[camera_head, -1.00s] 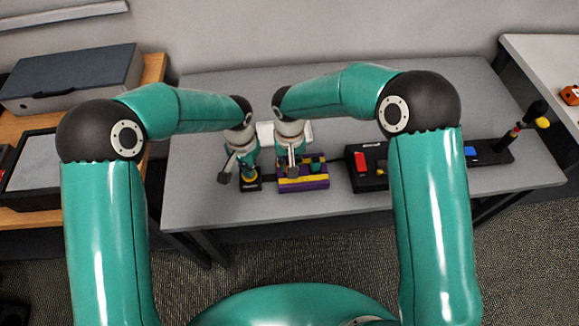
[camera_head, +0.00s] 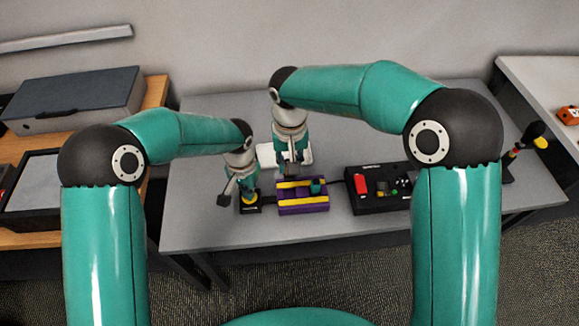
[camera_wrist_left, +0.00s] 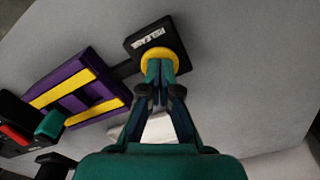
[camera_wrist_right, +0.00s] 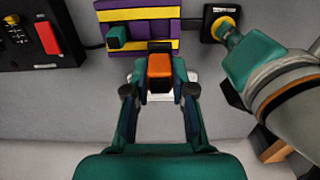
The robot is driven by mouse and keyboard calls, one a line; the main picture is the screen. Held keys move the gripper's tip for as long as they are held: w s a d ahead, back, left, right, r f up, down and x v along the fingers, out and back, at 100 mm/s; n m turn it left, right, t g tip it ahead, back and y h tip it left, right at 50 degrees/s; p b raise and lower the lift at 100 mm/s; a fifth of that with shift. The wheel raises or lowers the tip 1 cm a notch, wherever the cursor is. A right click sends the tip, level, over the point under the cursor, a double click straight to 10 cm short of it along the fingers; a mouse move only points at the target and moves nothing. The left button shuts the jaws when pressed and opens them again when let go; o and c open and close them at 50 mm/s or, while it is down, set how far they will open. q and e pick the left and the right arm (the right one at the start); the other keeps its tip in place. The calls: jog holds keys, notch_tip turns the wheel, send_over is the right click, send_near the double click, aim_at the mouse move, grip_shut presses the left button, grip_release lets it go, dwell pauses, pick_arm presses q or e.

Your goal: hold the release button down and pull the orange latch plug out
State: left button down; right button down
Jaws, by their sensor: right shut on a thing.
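The yellow release button sits on a black base labelled RELEASE (camera_wrist_left: 150,38). In the left wrist view a yellow ring (camera_wrist_left: 160,57) shows around my left fingertips. My left gripper (camera_wrist_left: 158,82) has its fingers together, pointing down onto the button. My right gripper (camera_wrist_right: 160,72) is shut on the orange latch plug (camera_wrist_right: 159,71). The plug shows between its fingers, apart from the purple and yellow block (camera_wrist_right: 140,13). In the head view my right gripper (camera_head: 293,165) is behind the block, and the plug is too small to make out.
A teal plug (camera_wrist_right: 117,36) stands in the block. A white object (camera_head: 266,155) lies behind my right gripper. A black panel with a red switch (camera_head: 361,184) stands to the block's right. The table front (camera_head: 230,230) is clear.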

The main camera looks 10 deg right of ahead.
pick_arm(q)
jog(key=shift+r, duration=0.1)
notch_tip(320, 180, up, 9)
dwell(1.5)
dwell(0.5)
